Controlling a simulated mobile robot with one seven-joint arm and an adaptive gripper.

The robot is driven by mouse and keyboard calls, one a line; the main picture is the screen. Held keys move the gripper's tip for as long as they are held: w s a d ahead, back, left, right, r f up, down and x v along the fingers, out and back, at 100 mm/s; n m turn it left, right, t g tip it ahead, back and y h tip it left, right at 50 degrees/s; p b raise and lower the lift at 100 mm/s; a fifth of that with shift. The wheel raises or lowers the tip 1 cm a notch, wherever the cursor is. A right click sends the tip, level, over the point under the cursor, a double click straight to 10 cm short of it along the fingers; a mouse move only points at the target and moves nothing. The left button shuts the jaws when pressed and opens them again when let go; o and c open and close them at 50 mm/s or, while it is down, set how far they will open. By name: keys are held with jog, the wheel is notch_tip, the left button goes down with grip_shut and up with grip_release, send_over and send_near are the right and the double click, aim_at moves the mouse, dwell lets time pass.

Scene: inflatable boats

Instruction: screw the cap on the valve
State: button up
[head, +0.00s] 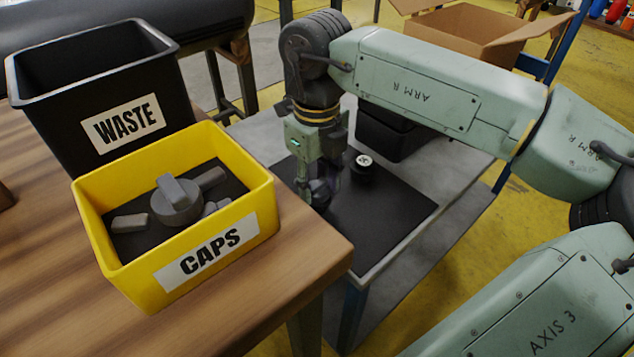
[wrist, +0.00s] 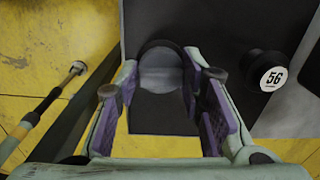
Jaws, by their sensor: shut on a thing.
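My gripper (head: 320,178) points down over a black mat on the grey table. In the wrist view my gripper (wrist: 160,78) has its purple-padded fingers shut on a smooth grey piece, which looks like a cap (wrist: 161,72). A dark rounded rim shows behind it. In the head view the fingers and the dark grey piece between them are small and partly hidden. I cannot tell whether the valve is under it or whether they touch. Loose grey caps (head: 177,205) lie in the yellow CAPS bin (head: 216,247).
The black mat (head: 392,210) is clear at right. A black WASTE bin (head: 100,105) stands on the wooden table. A cardboard box (head: 470,35) is behind.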

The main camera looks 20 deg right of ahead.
jog(key=m+b, duration=0.1)
jog(key=m, duration=0.1)
jog(key=shift+f+m+b, duration=0.25)
jog(key=shift+m+b, duration=0.05)
jog(key=shift+b, duration=0.05)
jog(key=shift+r+m+b, duration=0.1)
jog(key=shift+m+b, duration=0.35)
jog(key=shift+m, duration=0.75)
jog(key=shift+r+m, duration=0.2)
jog(key=shift+m, duration=0.2)
jog(key=shift+c, duration=0.6)
jog(key=o, duration=1)
jog(key=shift+c, duration=0.2)
jog(key=shift+r, duration=0.1)
